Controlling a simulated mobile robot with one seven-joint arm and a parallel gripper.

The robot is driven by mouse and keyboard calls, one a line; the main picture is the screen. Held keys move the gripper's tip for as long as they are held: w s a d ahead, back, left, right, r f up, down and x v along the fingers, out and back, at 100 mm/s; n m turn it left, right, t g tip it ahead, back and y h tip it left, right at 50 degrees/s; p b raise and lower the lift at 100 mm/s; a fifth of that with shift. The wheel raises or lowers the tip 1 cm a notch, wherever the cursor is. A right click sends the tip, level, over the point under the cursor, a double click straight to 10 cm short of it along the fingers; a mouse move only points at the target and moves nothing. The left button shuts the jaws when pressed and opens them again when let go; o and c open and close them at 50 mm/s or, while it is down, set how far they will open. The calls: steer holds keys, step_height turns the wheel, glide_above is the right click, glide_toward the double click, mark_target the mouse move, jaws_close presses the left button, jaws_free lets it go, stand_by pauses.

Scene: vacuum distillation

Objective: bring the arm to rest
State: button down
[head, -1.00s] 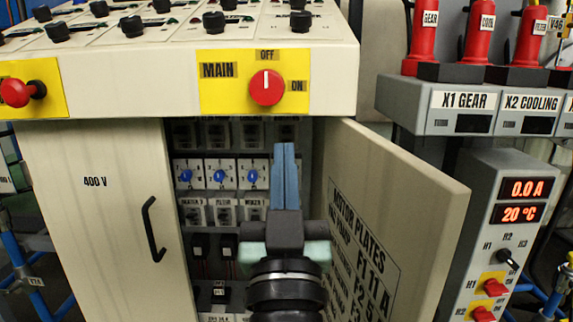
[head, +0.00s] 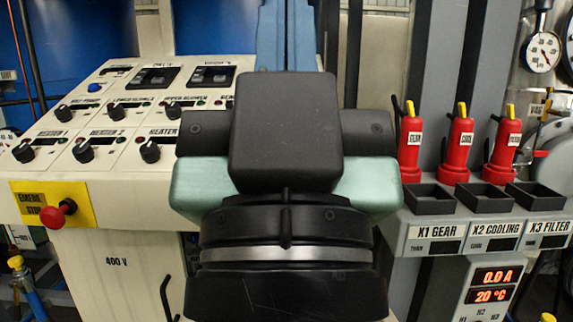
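My gripper (head: 287,38) is large in the middle of the head view, raised in front of the control desk and pointing up and away. Its two blue fingers lie side by side with no clear gap, and nothing shows between them. The top of the picture cuts off their far ends. Its dark body and pale green housing hide the right part of the desk, including the MAIN switch and most of the cabinet opening.
The sloped control desk (head: 100,185) with black knobs is on the left, with a red emergency knob (head: 58,213). The 400 V cabinet door (head: 110,285) is below.

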step_height(320, 180, up, 16)
steer(key=p, duration=1.3)
steer(key=shift+p, duration=0.3)
